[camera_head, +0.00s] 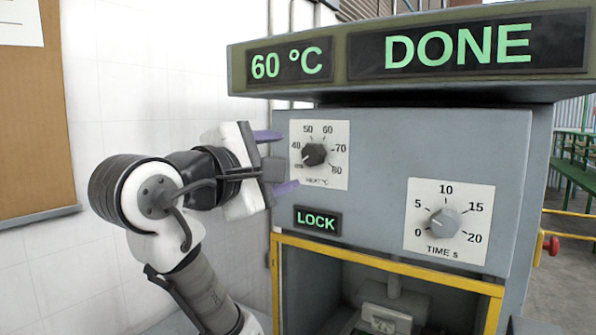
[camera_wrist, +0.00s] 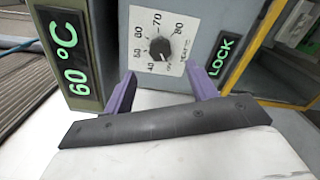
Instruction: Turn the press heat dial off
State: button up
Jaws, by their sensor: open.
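The heat dial (camera_head: 314,154) is a small black knob on a white plate with marks from 40 to 80, on the upper left of the grey press front. It also shows in the wrist view (camera_wrist: 160,48), beyond the gap between my fingers. I cannot surely tell where its pointer stands. My gripper (camera_head: 278,162) has purple fingers, one above the other, just left of the dial plate. It is open and empty, pointing at the dial, and looks apart from the knob. The fingers also show in the wrist view (camera_wrist: 160,84).
The press display (camera_head: 290,66) reads 60 °C and DONE. A LOCK sign (camera_head: 317,221) is lit below the heat dial. A grey time dial (camera_head: 445,223) sits lower right. A yellow frame (camera_head: 385,264) edges the opening below. A white wall is at left.

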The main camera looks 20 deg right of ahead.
jog(key=b+v, duration=0.1)
jog(key=v, duration=0.4)
jog(key=shift+s+a, duration=0.15)
jog(key=shift+s, duration=0.05)
